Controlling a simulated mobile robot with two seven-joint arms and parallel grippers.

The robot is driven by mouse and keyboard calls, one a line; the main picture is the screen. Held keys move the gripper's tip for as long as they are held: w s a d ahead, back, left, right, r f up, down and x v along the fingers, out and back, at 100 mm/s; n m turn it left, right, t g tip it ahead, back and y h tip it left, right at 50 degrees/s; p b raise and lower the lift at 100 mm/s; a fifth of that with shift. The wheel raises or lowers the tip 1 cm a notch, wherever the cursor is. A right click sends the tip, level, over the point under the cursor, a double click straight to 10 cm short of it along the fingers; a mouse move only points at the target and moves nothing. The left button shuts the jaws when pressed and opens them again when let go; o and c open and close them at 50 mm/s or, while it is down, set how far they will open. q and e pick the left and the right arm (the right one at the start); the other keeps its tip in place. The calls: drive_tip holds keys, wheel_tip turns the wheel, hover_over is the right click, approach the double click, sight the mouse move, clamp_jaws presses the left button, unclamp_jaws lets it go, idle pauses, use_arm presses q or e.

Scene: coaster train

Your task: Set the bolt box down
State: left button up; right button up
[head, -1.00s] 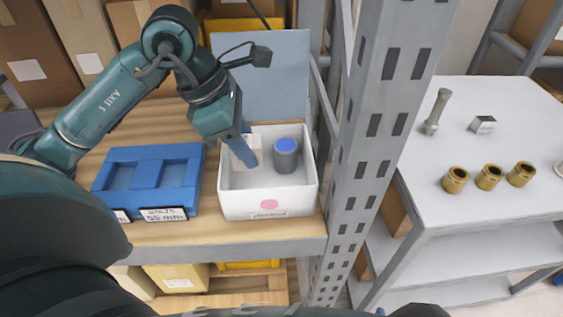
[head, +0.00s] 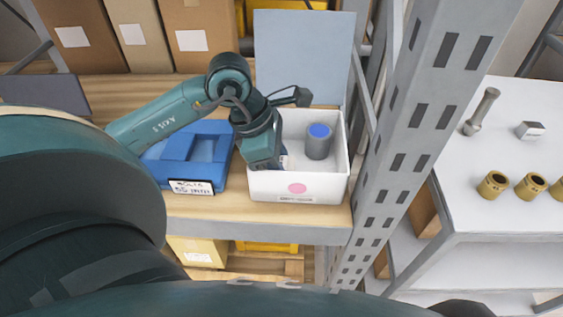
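A blue box (head: 219,161) with a label reading "bolts 55 mm" (head: 191,187) sits on the wooden shelf (head: 225,211). A white open box (head: 325,186) with a pink dot stands to its right and appears to rest on the shelf. Inside the white box is a grey cylinder with a blue top (head: 319,143). My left gripper (head: 277,163) points down at the left part of the white box. Its fingers are mostly hidden, so I cannot tell whether they are open or touch a wall. My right gripper is not in view.
A grey upright post (head: 414,122) stands right of the white box. Beyond it, a pale table (head: 490,217) holds a bolt (head: 481,111), a small metal block (head: 530,130) and brass rings (head: 494,184). A grey-blue panel (head: 302,58) stands behind the white box.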

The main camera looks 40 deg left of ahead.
use_arm(q)
drive_tip(key=shift+f+b, duration=0.2)
drive_tip(key=shift+b, duration=0.1)
drive_tip(key=o, duration=0.7)
drive_tip(key=shift+r, duration=0.1)
drive_tip(key=shift+r+p, duration=0.2)
drive_tip(key=shift+p, duration=0.2)
drive_tip(key=v, duration=1.2)
drive_tip(key=shift+d, duration=0.1)
